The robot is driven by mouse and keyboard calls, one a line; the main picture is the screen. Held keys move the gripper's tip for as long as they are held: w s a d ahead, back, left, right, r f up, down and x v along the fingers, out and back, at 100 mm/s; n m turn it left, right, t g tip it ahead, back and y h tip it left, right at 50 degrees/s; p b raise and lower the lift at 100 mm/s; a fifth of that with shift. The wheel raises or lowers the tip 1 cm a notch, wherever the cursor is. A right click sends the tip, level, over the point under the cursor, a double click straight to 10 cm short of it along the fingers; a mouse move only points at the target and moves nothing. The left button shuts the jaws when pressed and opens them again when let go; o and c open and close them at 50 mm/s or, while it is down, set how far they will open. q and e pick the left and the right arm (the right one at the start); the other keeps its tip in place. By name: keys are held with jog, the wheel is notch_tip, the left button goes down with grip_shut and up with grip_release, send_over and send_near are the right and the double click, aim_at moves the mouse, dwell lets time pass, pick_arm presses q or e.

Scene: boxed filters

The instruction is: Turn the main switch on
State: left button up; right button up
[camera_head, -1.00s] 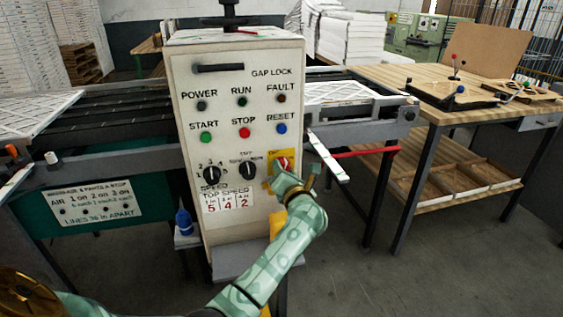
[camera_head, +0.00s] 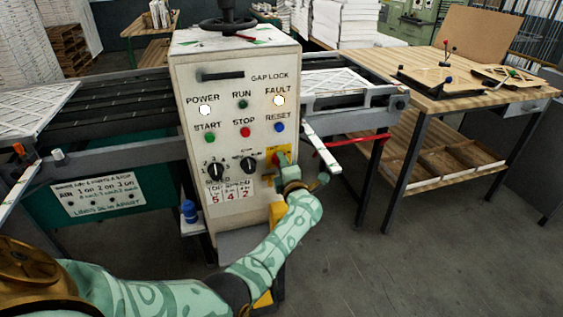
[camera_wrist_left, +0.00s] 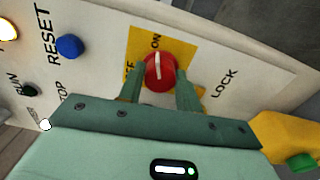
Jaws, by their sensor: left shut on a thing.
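The main switch is a red rotary knob (camera_head: 281,156) on a yellow plate (camera_head: 270,152) at the right of the control panel. In the left wrist view the red knob (camera_wrist_left: 159,72) has a white line pointing toward the ON mark; the OFF mark lies to its left, partly hidden by a finger. My left gripper (camera_head: 286,166) is shut on the knob, with one finger on each side of it, as the left wrist view also shows (camera_wrist_left: 159,84). The POWER lamp (camera_head: 205,110) and FAULT lamp (camera_head: 279,100) glow white. My right gripper is not in view.
The panel also carries a START button (camera_head: 209,138), STOP button (camera_head: 245,132), RESET button (camera_head: 279,127) and two black dials (camera_head: 215,171). A white bar (camera_head: 322,148) sticks out just right of the switch. A wooden bench (camera_head: 450,97) stands further right, with open floor before it.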

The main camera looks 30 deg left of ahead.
pick_arm(q)
jog(key=shift+m, duration=0.5)
jog(key=o, duration=1)
jog(key=shift+d+f, duration=0.1)
